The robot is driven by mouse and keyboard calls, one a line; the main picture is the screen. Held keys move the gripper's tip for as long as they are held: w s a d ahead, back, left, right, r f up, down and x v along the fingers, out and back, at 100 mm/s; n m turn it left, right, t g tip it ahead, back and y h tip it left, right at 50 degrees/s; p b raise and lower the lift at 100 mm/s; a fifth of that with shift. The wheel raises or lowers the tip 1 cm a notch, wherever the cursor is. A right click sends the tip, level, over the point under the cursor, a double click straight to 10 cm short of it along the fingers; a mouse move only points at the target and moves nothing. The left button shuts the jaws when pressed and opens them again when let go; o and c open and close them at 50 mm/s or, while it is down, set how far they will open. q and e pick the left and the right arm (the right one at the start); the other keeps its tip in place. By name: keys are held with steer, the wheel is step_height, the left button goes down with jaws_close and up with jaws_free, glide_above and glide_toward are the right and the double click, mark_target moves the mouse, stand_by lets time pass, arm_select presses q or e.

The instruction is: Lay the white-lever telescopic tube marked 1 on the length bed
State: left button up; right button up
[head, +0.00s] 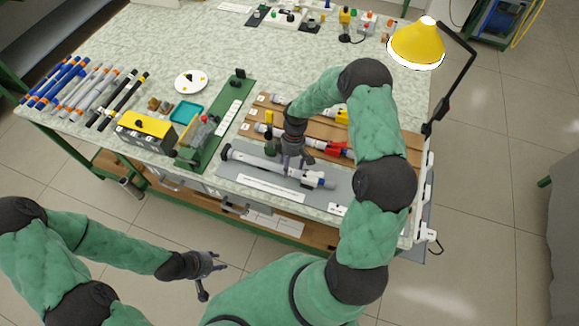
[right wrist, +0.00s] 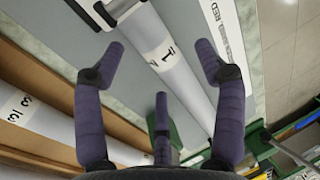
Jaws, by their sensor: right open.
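A grey-white telescopic tube (head: 258,164) lies along the grey length bed (head: 229,185), with a white and blue fitting near its right end. In the right wrist view the tube (right wrist: 172,58) carries the mark 1. My right gripper (head: 291,163) is over the middle of this tube; in its wrist view the open fingers (right wrist: 163,68) stand on either side of it. I cannot tell whether they touch it. My left gripper (head: 212,272) is open and empty in front of the table, low and away from the bed.
A brown rack (head: 262,112) behind the bed holds other tubes, with red (head: 333,149) and yellow levers; one tube (right wrist: 30,118) is marked 3. A green board (head: 217,138) and yellow-topped box (head: 146,124) stand left. A yellow lamp (head: 417,44) stands at the back right.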

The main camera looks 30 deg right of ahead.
steer(key=v, duration=1)
steer(key=shift+r, duration=0.3)
steer(key=shift+d, duration=0.1)
